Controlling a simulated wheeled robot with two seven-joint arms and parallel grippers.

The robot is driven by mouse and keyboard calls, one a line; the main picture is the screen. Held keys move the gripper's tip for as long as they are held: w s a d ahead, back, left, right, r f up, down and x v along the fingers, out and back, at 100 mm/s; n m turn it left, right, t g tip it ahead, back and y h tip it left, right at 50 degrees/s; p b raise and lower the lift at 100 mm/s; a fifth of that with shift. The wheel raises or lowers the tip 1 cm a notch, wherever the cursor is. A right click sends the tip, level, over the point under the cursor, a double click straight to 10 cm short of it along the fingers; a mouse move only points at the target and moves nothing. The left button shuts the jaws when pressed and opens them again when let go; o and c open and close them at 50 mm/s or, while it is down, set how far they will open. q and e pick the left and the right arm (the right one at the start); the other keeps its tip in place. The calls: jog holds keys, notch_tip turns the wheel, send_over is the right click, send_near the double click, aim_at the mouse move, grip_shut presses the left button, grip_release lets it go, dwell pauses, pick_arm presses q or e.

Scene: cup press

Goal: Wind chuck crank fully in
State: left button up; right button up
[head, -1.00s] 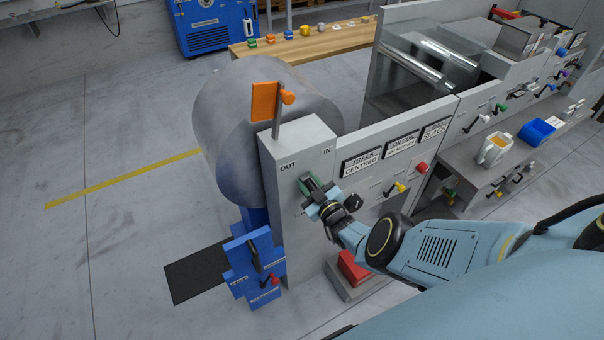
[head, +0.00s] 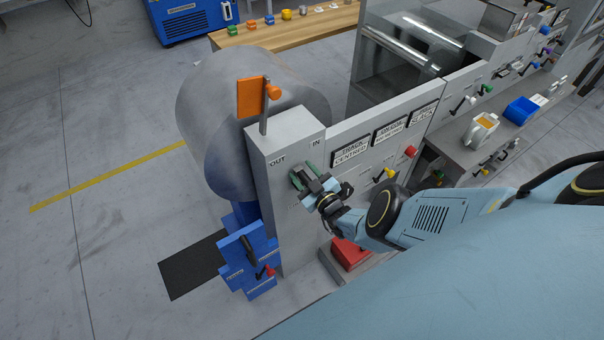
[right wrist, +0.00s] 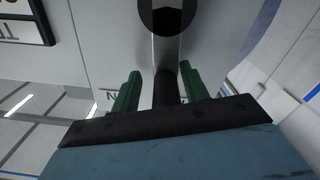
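The chuck crank shows in the right wrist view as a pale metal arm (right wrist: 167,50) with a dark round hub at the top and a dark handle (right wrist: 165,88). My right gripper (right wrist: 158,90) has its two green fingers on either side of this handle, with a narrow gap visible on each side. In the head view my right gripper (head: 303,181) is at the front face of the grey housing (head: 287,135) marked OUT and IN. It hides the crank there. My left gripper is not in view.
Blue blocks with small levers (head: 248,262) are below left. A panel with signs (head: 350,153), a yellow lever and a red knob is to the right. The left floor is open.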

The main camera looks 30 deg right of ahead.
jog(key=shift+a+r, duration=0.1)
jog(key=shift+a, duration=0.15)
jog(key=shift+s+p, duration=0.4)
jog(key=shift+s, duration=0.15)
jog(key=s+p, duration=0.5)
jog(key=s, duration=0.7)
jog(key=shift+s+d, duration=0.15)
jog(key=shift+d, duration=0.1)
